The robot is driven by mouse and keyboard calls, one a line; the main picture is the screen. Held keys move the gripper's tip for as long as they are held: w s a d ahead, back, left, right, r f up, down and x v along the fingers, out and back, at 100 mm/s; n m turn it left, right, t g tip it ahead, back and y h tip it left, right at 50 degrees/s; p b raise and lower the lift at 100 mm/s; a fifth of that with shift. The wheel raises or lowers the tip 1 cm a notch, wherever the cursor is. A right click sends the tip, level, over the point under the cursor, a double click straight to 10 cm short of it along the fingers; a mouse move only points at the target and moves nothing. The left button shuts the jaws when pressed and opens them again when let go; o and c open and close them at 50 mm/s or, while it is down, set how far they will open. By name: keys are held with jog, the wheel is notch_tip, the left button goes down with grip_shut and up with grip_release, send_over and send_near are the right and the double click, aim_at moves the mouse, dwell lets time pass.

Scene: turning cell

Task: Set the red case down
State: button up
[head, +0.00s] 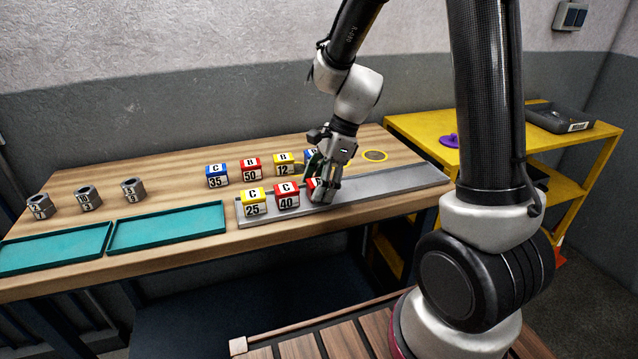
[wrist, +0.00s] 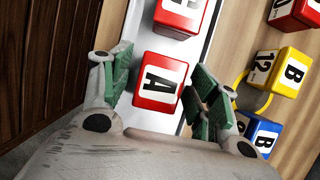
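The red case marked A (wrist: 157,82) sits on the grey metal rail (head: 395,183), at the right end of a short row. In the head view, only part of this case (head: 314,184) shows beside my gripper (head: 325,190). In the wrist view, my gripper (wrist: 160,75) has its green-padded fingers spread on both sides of the case. Strips of pale rail show between the pads and the case, so the gripper looks open. The red case C 40 (head: 287,196) is its neighbour in the row, and the yellow case C 25 (head: 252,202) is at the left end.
Behind the rail stand a blue case C 35 (head: 217,175), a red case B 50 (head: 251,169), a yellow case B 12 (head: 284,163) and a partly hidden blue case (head: 310,155). Teal trays (head: 165,227) and metal nuts (head: 133,189) are at left. The rail's right part is clear.

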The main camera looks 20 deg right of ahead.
jog(key=v, duration=1.2)
jog(key=s+d+r+n+t+h, duration=0.2)
jog(key=s+d+n, duration=0.3)
jog(key=s+n, duration=0.4)
jog(key=s+d+r+n+t+h, duration=0.2)
jog(key=s+d+r+n, duration=0.2)
jog(key=s+n, duration=0.5)
jog(key=shift+s+d+r, duration=0.35)
jog(key=shift+s+d, duration=0.15)
jog(key=shift+d, duration=0.2)
